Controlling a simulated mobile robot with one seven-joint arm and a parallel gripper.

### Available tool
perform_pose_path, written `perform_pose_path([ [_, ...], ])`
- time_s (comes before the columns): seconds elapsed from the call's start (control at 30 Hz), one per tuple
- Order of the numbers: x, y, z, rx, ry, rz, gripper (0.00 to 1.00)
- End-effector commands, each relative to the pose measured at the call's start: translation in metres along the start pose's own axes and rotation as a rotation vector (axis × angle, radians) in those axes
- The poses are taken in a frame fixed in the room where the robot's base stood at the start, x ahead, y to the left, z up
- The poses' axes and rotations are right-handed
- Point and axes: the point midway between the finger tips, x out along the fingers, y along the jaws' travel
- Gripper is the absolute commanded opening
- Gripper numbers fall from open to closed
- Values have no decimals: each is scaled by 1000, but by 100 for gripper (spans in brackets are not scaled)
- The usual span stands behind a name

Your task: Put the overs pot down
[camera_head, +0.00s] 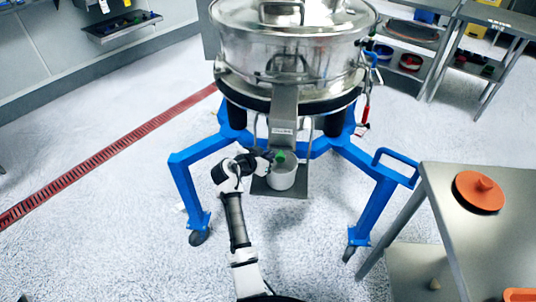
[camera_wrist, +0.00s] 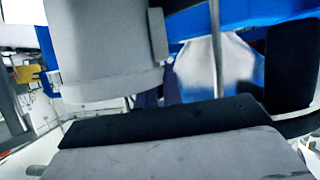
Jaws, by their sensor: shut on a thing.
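The overs pot (camera_head: 282,177), a pale grey cylinder, stands upright below the sifter's discharge spout (camera_head: 284,105). It is at the small shelf plate (camera_head: 265,187); whether its base touches the plate cannot be told. Something green (camera_head: 281,157) shows at its top. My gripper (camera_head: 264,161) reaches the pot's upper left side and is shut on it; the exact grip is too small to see. In the wrist view, a grey rounded body, which looks like the pot (camera_wrist: 95,45), fills the upper left, and black and grey gripper parts cross the bottom.
The steel sifter (camera_head: 290,45) stands on a blue wheeled frame (camera_head: 186,190), whose legs flank my arm. A steel table (camera_head: 510,235) with an orange lidded item (camera_head: 480,191) is at the right. A red floor drain (camera_head: 100,157) runs left. The floor between is clear.

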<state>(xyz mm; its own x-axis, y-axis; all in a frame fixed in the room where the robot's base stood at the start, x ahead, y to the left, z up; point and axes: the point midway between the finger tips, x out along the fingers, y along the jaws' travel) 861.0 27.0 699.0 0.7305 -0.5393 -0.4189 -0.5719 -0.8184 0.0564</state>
Motion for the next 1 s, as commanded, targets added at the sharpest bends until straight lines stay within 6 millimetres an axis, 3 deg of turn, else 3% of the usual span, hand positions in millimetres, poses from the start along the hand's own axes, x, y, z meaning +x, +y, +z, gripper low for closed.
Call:
perform_pose_path([
  [0.2, 2, 0, 3, 1, 1, 0, 0],
  [0.23, 1, 0, 2, 1, 0, 0, 12],
  [0.4, 1, 0, 2, 0, 0, 0, 31],
  [0.77, -4, 0, 0, 0, 1, -1, 31],
  [1.0, -50, -1, 1, 1, 2, -4, 31],
])
